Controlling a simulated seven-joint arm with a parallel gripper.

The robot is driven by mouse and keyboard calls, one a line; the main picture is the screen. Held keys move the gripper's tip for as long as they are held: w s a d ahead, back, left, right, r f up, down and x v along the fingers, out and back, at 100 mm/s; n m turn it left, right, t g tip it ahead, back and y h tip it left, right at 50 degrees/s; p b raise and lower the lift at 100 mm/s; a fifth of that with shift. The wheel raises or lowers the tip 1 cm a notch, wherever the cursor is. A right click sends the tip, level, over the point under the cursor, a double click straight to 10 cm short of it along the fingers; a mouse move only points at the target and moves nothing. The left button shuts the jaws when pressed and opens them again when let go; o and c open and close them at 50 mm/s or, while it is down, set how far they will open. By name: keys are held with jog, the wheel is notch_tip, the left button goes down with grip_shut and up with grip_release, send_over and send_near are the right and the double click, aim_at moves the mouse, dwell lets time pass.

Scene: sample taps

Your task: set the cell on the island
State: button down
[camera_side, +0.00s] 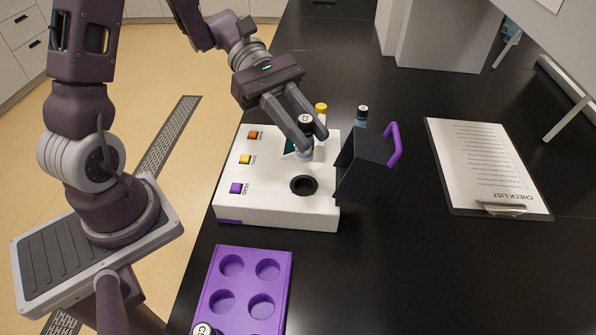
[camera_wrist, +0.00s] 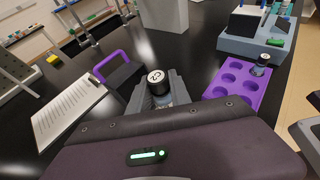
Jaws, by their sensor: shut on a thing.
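My gripper (camera_side: 308,137) is shut on a small vial (camera_side: 304,153) with a black cap and a white marked top, the likely cell. The vial looks upright, held above the rear of the white instrument, behind its round dark well (camera_side: 303,185). The well looks empty. In the wrist view the vial's cap (camera_wrist: 157,82) shows between the fingers (camera_wrist: 160,98); its lower body is hidden. The instrument's black lid (camera_side: 362,168) with a purple handle stands open. A purple rack (camera_side: 284,300) with several round holes lies in front. I cannot tell which thing is the island.
The white instrument (camera_side: 270,213) has orange, yellow and purple buttons. A yellow-capped vial (camera_side: 321,109) and a black-capped vial (camera_side: 362,116) stand behind it. Another vial (camera_side: 203,328) is at the rack. A clipboard (camera_side: 485,165) lies right, with clear black bench between it and the lid.

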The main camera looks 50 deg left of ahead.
jog(key=shift+r, duration=0.25)
jog(key=w+a+f+n+t, duration=0.2)
jog(key=w+a+t, duration=0.15)
jog(key=a, duration=0.75)
jog(key=w+a+f+n+t, duration=0.15)
jog(key=w+a, duration=0.35)
jog(key=a, duration=0.6)
jog(key=shift+n+y, duration=0.45)
jog(key=shift+y, duration=0.05)
notch_tip(320, 180, down, 10)
jog(key=shift+d+r, duration=0.1)
jog(key=shift+d, duration=0.05)
jog(key=c, duration=1.5)
grip_release()
